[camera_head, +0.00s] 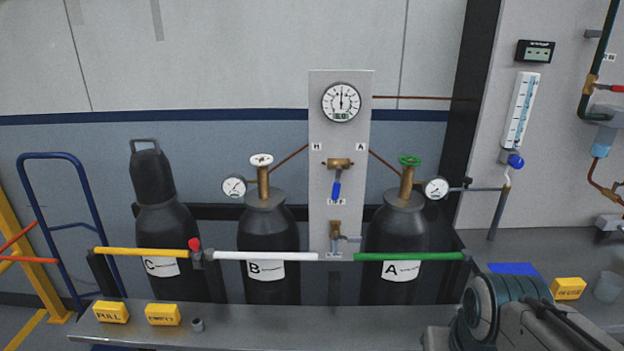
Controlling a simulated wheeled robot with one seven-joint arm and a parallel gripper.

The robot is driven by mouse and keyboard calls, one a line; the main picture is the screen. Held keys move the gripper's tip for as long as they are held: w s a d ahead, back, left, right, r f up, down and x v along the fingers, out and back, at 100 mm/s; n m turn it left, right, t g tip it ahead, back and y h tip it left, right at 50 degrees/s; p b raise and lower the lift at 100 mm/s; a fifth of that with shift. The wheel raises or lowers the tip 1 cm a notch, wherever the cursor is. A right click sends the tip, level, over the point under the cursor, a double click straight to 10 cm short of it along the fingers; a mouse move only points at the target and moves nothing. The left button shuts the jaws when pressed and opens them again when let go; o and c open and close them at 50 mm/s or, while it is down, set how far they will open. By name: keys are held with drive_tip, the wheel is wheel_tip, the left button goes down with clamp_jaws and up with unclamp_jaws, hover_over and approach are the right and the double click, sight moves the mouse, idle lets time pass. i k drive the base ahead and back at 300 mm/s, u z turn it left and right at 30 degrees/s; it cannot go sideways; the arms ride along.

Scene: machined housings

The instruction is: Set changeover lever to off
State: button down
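The changeover lever (336,190) has a blue handle and hangs from a brass valve body (340,163) on the upright grey panel (322,110). The handle points almost straight down, toward a small label just below it that is too small to read surely. Small letter labels sit at the panel's left and right edges above the valve; the right one reads A. My arm shows at the bottom right, well below and right of the lever. My gripper is out of view.
Cylinders A (393,230), B (267,235) and C (165,230) stand behind a yellow, white and green rail (265,256). A second brass valve (335,230) sits below the lever. Yellow FULL (111,312) and second (162,314) blocks lie on the front bench (270,325). Space before the panel is clear.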

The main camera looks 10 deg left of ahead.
sight(337, 188)
drive_tip(key=u, duration=0.35)
drive_tip(key=i, duration=0.95)
